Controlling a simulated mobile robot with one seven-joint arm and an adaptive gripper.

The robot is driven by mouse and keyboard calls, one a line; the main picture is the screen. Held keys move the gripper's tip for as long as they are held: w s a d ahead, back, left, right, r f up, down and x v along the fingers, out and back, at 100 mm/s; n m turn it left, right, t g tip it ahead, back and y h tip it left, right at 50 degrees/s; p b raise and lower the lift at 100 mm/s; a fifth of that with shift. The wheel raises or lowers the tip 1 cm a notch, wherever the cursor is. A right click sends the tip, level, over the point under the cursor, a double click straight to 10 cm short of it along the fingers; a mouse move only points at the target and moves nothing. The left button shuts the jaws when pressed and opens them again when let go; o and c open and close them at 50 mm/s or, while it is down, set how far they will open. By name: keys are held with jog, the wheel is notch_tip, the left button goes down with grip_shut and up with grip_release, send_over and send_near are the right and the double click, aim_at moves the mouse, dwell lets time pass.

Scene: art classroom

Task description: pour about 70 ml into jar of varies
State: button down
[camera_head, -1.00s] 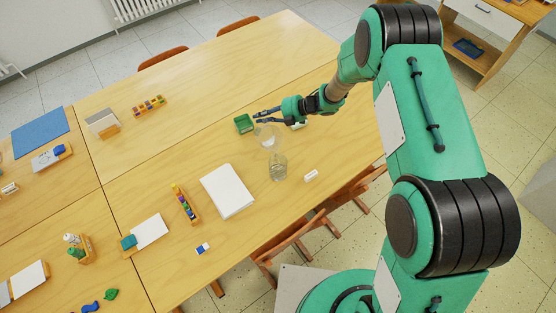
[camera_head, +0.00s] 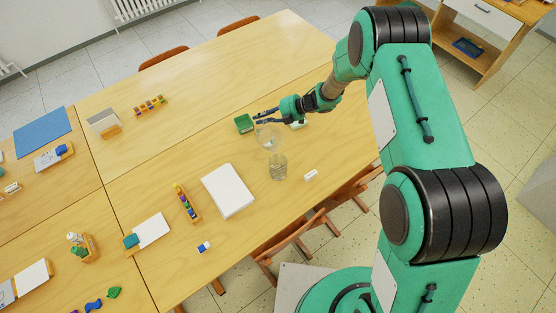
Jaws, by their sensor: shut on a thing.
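A clear glass jar (camera_head: 278,168) stands on the wooden table, right of the white paper stack. My gripper (camera_head: 264,117) is at the table's right part, behind the jar in the picture. It is shut on a clear see-through vessel (camera_head: 269,137), whose outline is faint. The vessel is just above the jar in the picture and seems to overlap its top edge; I cannot tell whether they touch. The vessel's tilt and any liquid in it are too faint to tell.
A green tray (camera_head: 244,123) lies left of my gripper. A white paper stack (camera_head: 228,191), a rack of coloured pieces (camera_head: 186,202) and a white eraser-like block (camera_head: 310,175) lie around the jar. Wooden chairs (camera_head: 300,236) stand at the near edge. The far tabletop is mostly clear.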

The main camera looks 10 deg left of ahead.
jog(key=shift+w+a+f+g+h+p, duration=0.3)
jog(key=shift+f+p, duration=0.2)
jog(key=shift+p, duration=0.3)
jog(key=shift+w+a+f+m+g+h+p, duration=0.5)
jog(key=shift+w+f, duration=0.2)
jog(key=shift+f, duration=0.6)
jog(key=shift+w+a+f+m+g+h+p, duration=0.4)
jog(key=shift+w+f+g+p, duration=0.25)
jog(key=shift+f, duration=0.6)
jog(key=shift+w+a+f+m+g+h+p, duration=0.45)
jog(key=shift+w+f, duration=0.3)
jog(key=shift+f, duration=0.55)
jog(key=shift+w+a+r+m+g+h, duration=0.2)
jog(key=shift+w+r+m+g+h, duration=0.2)
jog(key=shift+g, duration=0.2)
